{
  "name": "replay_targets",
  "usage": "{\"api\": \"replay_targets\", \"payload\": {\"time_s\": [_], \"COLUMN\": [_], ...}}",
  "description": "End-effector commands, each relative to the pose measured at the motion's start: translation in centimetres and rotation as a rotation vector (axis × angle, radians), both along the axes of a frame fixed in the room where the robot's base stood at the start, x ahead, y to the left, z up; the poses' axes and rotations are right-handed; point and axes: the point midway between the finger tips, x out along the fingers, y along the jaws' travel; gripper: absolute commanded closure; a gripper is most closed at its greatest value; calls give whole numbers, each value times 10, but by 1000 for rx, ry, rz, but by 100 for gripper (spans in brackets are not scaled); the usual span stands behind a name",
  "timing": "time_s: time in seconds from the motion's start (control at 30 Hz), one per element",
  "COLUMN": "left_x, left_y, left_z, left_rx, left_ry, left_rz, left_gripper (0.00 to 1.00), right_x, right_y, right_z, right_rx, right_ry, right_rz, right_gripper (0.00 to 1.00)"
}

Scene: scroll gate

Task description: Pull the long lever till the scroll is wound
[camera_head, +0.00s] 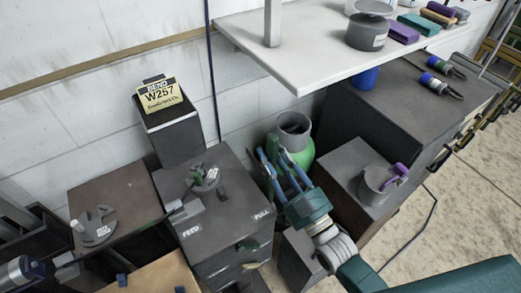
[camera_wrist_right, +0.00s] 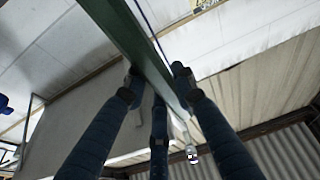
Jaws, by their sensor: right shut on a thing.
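The grey bending machine (camera_head: 235,205) stands left of centre in the head view, with FEED and PULL marked on its top. A small round grey former with a dark green piece (camera_head: 198,172) sits on it; how far any scroll is wound is too small to tell. My right gripper (camera_head: 272,158) is at the machine's right side. In the right wrist view its blue fingers are shut around a long dark green bar, the lever (camera_wrist_right: 150,62), which crosses between them. The lever is hard to make out in the head view.
A W257 sign (camera_head: 159,95) tops a dark post behind the machine. A green cylinder (camera_head: 297,142) stands right behind my right gripper. A white shelf (camera_head: 310,45) overhangs the back. A dark cabinet with a grey pot (camera_head: 377,186) is to the right. Open floor lies far right.

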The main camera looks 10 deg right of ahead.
Motion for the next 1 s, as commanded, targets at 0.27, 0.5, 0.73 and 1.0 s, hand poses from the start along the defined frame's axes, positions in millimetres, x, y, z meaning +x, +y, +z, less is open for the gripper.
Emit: {"api": "replay_targets", "payload": {"time_s": [0.27, 0.5, 0.73, 1.0], "left_x": [-1, -1, -1, -1], "left_y": [0, 0, 0, 0], "left_z": [-58, -80, -86, -85], "left_rx": [0, 0, 0, 0], "left_ry": [1, 1, 1, 1], "left_rz": [0, 0, 0, 0], "left_gripper": [60, 60, 60, 60], "right_x": [-52, -76, -84, -84], "right_y": [-20, -30, -33, -33], "right_z": [-21, -25, -24, -24], "right_rx": [66, 104, 115, 115], "right_ry": [-162, -250, -280, -279], "right_rz": [1, 3, 3, 2], "right_gripper": [100, 100, 100, 100]}}
